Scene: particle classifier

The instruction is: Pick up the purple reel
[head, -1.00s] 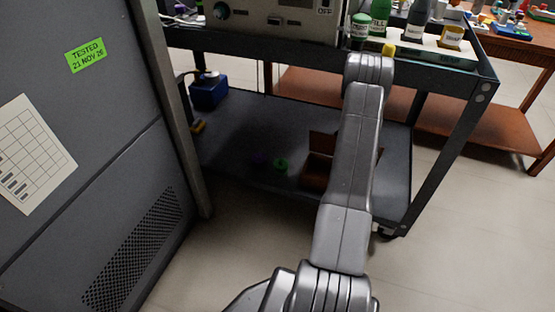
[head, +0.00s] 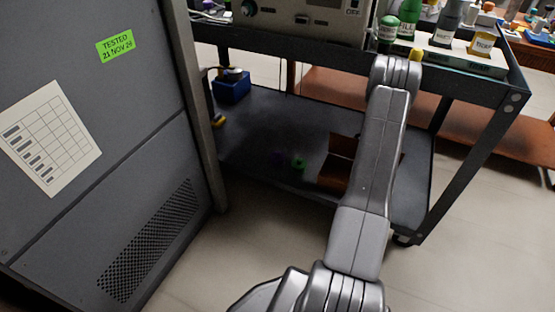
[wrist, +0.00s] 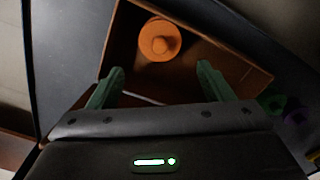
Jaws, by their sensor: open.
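The purple reel (head: 279,158) is a dim dark shape on the cart's lower shelf, left of a green reel (head: 298,164). In the wrist view the purple reel (wrist: 295,116) is at the right edge, partly cut off by shadow and beside the green reel (wrist: 272,103). My gripper (wrist: 160,68) is open and empty, its two fingers pointing over an open brown box (wrist: 222,62). The purple reel lies outside the fingers, to their right. In the head view my gripper is hidden behind my arm.
An orange round object (wrist: 159,40) is inside the brown box, which also shows in the head view (head: 334,170). A blue box (head: 232,88) stands at the shelf's back left. A grey cabinet (head: 90,200) is close on the left. Bottles stand on the cart's top.

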